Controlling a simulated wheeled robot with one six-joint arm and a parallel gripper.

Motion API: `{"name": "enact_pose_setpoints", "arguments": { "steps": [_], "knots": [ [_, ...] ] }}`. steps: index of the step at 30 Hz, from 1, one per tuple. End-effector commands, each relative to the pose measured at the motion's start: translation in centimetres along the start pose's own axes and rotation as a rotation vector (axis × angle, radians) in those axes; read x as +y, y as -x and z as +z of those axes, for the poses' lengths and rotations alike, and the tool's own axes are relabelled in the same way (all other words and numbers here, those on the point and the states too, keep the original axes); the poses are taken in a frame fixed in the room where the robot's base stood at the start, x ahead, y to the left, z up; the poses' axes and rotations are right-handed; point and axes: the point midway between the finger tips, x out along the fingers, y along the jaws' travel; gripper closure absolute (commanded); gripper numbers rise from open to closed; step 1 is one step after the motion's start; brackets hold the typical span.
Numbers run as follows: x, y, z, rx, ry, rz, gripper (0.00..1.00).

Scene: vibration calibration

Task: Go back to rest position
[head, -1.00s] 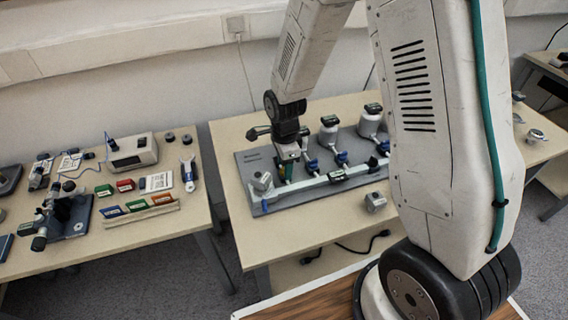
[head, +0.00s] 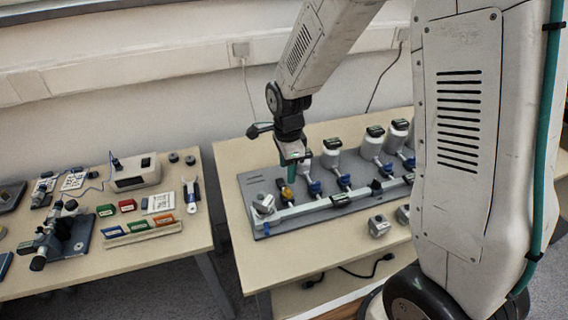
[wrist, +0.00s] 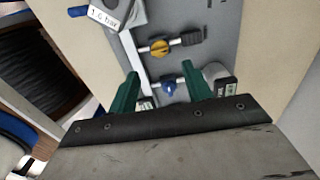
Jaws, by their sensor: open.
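My gripper (head: 292,165) is over the left part of a grey fixture plate (head: 250,182) on the right-hand table. In the wrist view my gripper (wrist: 160,88) shows two green fingers spread apart with nothing between them. A yellow-handled valve (wrist: 158,47) lies ahead of the fingertips, and a blue-handled valve (wrist: 168,87) shows between them. The yellow valve also shows in the head view (head: 287,192), just below the fingers. In the head view the fingers overlap, so the gap to the valve is hard to judge.
White canisters (head: 331,150) stand along the back of the plate, right of my gripper. A grey block (head: 379,226) sits in front of the plate. The left table (head: 190,240) holds a grey instrument box (head: 134,172), coloured blocks and a microscope-like device (head: 58,232).

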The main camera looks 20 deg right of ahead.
Motion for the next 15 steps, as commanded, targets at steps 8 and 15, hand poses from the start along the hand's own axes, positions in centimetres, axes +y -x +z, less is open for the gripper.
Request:
{"name": "enact_pose_setpoints", "arguments": {
  "steps": [8,15],
  "knots": [
    [0.1,0.0,0.0,0.001,0.055,0.006,0.51],
    [3.8,0.4,-0.7,-0.007,0.456,0.132,0.51]
  ]
}}
